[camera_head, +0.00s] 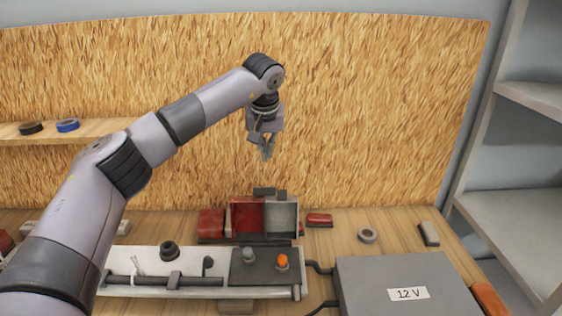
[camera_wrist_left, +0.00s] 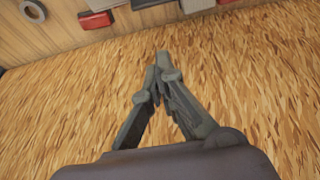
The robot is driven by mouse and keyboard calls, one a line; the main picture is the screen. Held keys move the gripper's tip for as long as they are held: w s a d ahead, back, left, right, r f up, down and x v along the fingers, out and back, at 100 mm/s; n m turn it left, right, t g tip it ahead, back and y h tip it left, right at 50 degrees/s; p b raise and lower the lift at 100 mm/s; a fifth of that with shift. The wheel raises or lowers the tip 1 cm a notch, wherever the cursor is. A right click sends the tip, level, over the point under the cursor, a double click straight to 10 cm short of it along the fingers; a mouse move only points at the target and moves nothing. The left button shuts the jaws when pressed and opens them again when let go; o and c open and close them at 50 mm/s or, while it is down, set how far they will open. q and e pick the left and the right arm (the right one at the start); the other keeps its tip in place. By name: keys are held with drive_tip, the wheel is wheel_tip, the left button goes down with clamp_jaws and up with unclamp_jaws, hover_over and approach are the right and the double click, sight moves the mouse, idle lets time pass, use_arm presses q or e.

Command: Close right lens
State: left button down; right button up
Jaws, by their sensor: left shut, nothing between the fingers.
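The lamp unit stands at the back of the bench in the head view. Its left half (camera_head: 247,217) is red and its right half (camera_head: 281,217) shows a grey, open-looking interior. A small red piece (camera_head: 319,219) sits just right of it; I cannot tell whether it is the right lens or is joined to the unit. A red piece also shows in the left wrist view (camera_wrist_left: 97,19). My left gripper (camera_head: 267,157) is above the lamp unit, pointing down, shut and empty, touching nothing. Its fingertips meet in the wrist view (camera_wrist_left: 163,66). My right gripper is out of view.
A trailer frame (camera_head: 134,258) with an orange knob (camera_head: 282,261) lies in front of the lamp. A grey 12 V box (camera_head: 405,278) stands at front right. A grey ring (camera_head: 367,236) lies on the bench. Chipboard (camera_head: 380,100) rises behind. Shelves (camera_head: 515,215) stand at right.

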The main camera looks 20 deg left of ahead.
use_arm(q)
wheel_tip(320, 180, down, 8)
drive_tip(key=p, duration=0.5)
drive_tip(key=shift+s+r+p, duration=0.15)
drive_tip(key=shift+s+p, duration=0.15)
drive_tip(key=shift+p, duration=0.1)
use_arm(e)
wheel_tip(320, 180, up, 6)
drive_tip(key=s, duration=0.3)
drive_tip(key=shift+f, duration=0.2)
